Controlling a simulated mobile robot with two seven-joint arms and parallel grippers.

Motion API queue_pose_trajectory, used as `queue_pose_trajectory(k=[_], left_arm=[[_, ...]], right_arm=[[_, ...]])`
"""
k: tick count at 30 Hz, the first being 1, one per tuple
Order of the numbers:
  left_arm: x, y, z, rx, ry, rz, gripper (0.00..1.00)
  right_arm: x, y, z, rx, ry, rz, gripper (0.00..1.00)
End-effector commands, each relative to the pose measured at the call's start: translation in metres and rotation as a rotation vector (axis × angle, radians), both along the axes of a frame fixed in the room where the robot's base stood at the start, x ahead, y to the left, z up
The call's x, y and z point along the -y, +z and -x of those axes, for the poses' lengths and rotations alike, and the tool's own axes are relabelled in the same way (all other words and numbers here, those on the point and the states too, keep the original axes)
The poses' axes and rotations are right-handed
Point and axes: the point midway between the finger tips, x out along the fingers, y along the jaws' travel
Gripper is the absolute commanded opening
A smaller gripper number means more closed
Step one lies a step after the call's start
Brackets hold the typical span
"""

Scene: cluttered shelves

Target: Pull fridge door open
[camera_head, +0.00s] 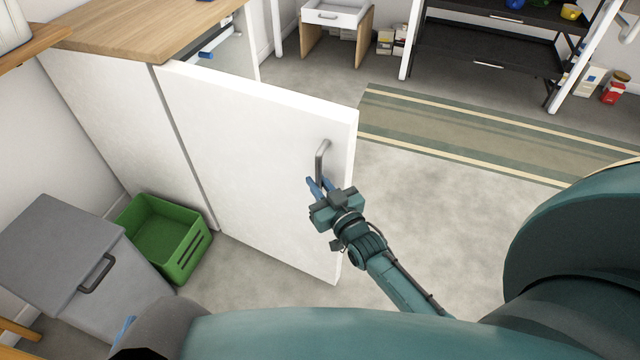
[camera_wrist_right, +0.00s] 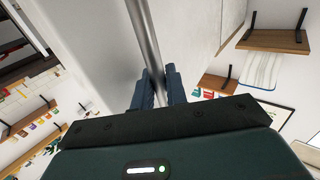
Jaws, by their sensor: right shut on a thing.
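The white fridge door (camera_head: 250,150) stands swung open, away from the wood-topped cabinet. Its grey bar handle (camera_head: 322,158) is near the door's free edge. My right gripper (camera_head: 318,184) is at the lower part of the handle, its blue fingers closed around the bar. In the right wrist view the handle (camera_wrist_right: 142,35) runs down between the two blue fingers (camera_wrist_right: 158,85). The fridge interior is mostly hidden behind the door; a blue item (camera_head: 212,50) shows near the opening. My left gripper is not clearly in view.
A green crate (camera_head: 185,262) and a grey box with a dark handle (camera_head: 60,255) stand left of the door. A striped rug (camera_head: 480,135) lies on the floor behind. Black shelves (camera_head: 490,60) and a white drawer unit (camera_head: 335,16) stand at the back. Floor right of the door is clear.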

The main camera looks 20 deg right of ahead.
Motion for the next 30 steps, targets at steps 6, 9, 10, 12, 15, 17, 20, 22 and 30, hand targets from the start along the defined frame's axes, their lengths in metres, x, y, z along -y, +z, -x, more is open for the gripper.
queue_pose_trajectory(k=[6, 9, 10, 12, 15, 17, 20, 22, 30], left_arm=[[0.000, 0.000, 0.000, -0.001, 0.000, 0.000, 0.36], [0.000, 0.000, 0.000, -0.001, 0.000, 0.001, 0.36], [0.000, 0.000, 0.001, -0.002, 0.000, 0.000, 0.36], [0.000, -0.001, 0.001, -0.003, 0.000, 0.000, 0.36], [0.000, -0.001, 0.001, -0.004, 0.001, 0.000, 0.36], [0.000, -0.001, 0.001, -0.004, 0.001, 0.000, 0.36], [0.000, -0.001, 0.002, -0.005, 0.001, -0.001, 0.36], [0.000, -0.001, 0.002, -0.005, 0.001, -0.001, 0.36], [-0.001, 0.002, 0.002, -0.009, 0.001, 0.000, 0.36]], right_arm=[[-0.001, 0.001, -0.001, 0.004, 0.002, 0.000, 0.00], [-0.001, 0.001, -0.001, 0.004, 0.002, 0.000, 0.00], [-0.001, 0.001, -0.001, 0.004, 0.002, 0.000, 0.00], [0.000, 0.001, -0.001, 0.004, 0.001, 0.000, 0.00], [0.000, 0.001, -0.001, 0.004, 0.001, 0.000, 0.22], [0.000, 0.001, -0.001, 0.003, 0.001, 0.000, 0.27], [0.000, 0.001, 0.000, 0.002, 0.001, 0.000, 0.29], [0.000, 0.000, 0.000, 0.001, 0.001, 0.000, 0.29], [0.001, 0.000, 0.016, -0.002, 0.001, 0.000, 0.29]])
